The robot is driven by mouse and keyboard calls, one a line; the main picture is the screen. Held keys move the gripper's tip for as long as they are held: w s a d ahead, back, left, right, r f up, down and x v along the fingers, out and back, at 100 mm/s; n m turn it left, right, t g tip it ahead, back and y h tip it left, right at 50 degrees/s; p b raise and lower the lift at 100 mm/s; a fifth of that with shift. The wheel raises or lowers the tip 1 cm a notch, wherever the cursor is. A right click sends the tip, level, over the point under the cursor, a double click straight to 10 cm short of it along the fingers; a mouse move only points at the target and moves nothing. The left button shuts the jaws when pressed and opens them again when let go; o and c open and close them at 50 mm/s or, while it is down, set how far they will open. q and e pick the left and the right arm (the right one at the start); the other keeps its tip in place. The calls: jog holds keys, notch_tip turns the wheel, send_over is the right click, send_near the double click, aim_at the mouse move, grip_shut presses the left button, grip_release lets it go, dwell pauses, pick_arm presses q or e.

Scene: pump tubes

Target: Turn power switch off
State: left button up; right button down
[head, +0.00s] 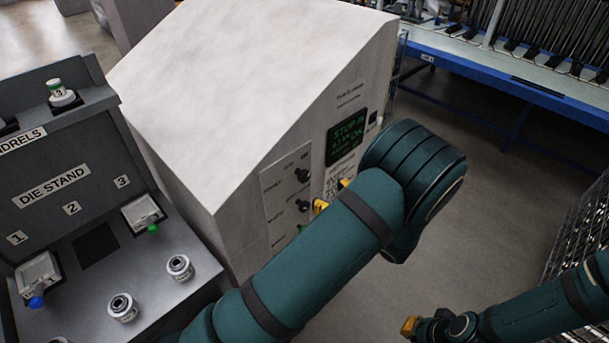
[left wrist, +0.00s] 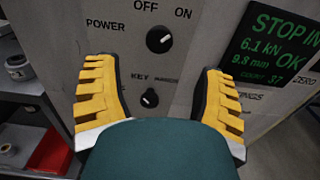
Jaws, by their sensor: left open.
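The power switch is a round black knob (left wrist: 159,39) on the grey machine's front panel, under the words OFF and ON. Its white mark appears to point up and right, toward ON. It also shows in the head view (head: 302,175). My left gripper (left wrist: 157,65) is open and faces the panel, with its yellow fingers on either side and nothing between them. The power knob lies slightly above the level of the fingertips, apart from both. In the head view the left gripper (head: 332,195) is partly hidden by my arm. My right gripper (head: 409,326) is low at the right, its jaws unclear.
A black key switch (left wrist: 150,97) sits just below the power knob, between the fingers. A green-text display (left wrist: 275,50) is to the right. The die stand (head: 52,187) stands left of the machine. Open floor lies to the right.

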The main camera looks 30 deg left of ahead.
aim_at(307, 178)
pick_arm(q)
jog(key=x, duration=0.9)
jog(key=shift+p, duration=0.3)
jog(key=c, duration=1.2)
